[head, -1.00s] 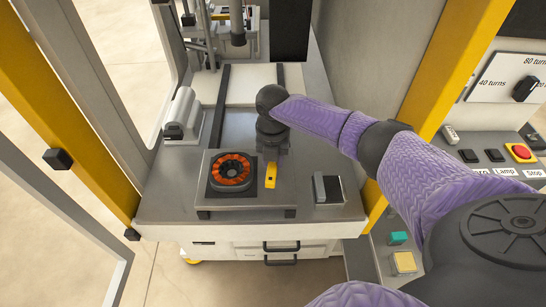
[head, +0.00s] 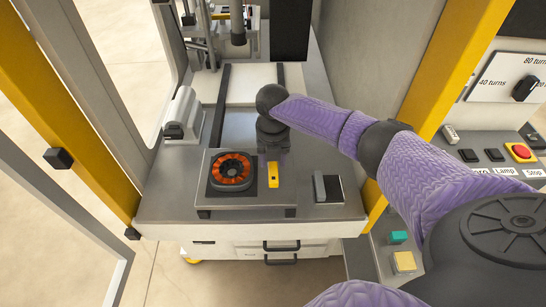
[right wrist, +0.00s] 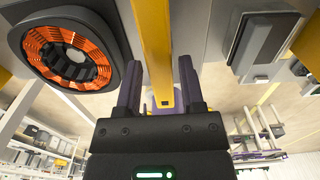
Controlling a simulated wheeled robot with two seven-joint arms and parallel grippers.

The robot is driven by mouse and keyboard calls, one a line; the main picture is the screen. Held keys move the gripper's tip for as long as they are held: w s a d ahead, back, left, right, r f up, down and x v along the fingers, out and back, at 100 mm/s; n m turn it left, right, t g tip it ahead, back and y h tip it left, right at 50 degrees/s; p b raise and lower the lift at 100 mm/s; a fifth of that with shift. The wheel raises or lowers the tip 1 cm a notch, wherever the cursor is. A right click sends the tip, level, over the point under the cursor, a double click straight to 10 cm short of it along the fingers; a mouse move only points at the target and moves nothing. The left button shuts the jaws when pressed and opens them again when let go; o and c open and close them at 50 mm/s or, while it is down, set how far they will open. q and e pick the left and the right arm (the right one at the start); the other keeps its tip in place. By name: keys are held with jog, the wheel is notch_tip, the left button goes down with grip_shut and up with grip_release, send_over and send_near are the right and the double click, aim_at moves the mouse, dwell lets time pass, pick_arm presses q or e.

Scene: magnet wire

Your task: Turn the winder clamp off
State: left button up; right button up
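A yellow lever (head: 273,175), which looks like the winder clamp's handle, stands beside the round stator with orange windings (head: 231,170) on the grey plate. In the right wrist view the lever (right wrist: 155,45) runs between the two fingers of my right gripper (right wrist: 163,80). The fingers stand apart on either side of it, with a small gap on the right finger's side; contact on the left finger's side is unclear. In the head view my right gripper (head: 272,150) is just behind the lever, its fingertips mostly hidden. My left gripper is not in view.
A dark pad with a grey block (head: 325,188) lies right of the lever. A grey cylindrical unit (head: 183,115) stands at the left. Yellow frame posts (head: 455,70) border the bench. A control panel with a red button (head: 521,152) is at the right.

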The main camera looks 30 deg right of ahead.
jog(key=shift+o, duration=0.8)
notch_tip(320, 180, up, 10)
jog(key=p, duration=0.2)
